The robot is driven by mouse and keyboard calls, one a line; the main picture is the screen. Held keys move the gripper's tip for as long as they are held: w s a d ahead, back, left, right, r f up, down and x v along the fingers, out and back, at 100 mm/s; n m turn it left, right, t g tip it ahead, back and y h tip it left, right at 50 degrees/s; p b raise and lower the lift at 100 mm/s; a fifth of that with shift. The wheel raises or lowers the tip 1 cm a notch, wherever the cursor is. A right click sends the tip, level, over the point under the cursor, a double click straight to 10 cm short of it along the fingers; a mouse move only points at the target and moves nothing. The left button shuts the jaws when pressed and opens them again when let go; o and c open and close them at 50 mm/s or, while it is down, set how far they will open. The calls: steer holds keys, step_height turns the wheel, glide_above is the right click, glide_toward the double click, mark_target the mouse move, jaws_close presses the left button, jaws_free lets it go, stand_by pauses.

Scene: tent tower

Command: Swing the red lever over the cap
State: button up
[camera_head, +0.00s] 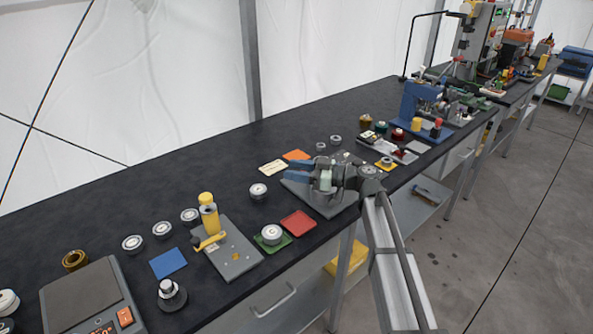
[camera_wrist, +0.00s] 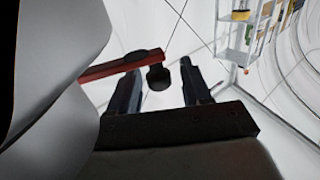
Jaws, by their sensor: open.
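In the wrist view a red lever (camera_wrist: 107,69) reaches in from the left behind a pale grey surface. Its end carries a dark knob (camera_wrist: 158,78). My gripper (camera_wrist: 159,70) is open, with one dark finger on each side of the knob. I cannot tell whether either finger touches it. In the head view my gripper (camera_head: 286,170) is over the grey plate (camera_head: 335,209) of a fixture, its blue fingers pointing left. My arm and gripper cover much of that fixture. The lever is not discernible there, and I cannot make out the cap in either view.
A yellow-handled fixture (camera_head: 210,215) stands left of the plate. A blue press (camera_head: 425,105) stands farther right. Dark tabletop behind is clear.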

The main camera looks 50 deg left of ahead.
steer(key=shift+d, duration=0.1)
steer(key=v, duration=1.3)
steer(key=shift+w+d, duration=0.2)
steer(key=shift+d, duration=0.1)
steer(key=shift+c, duration=0.3)
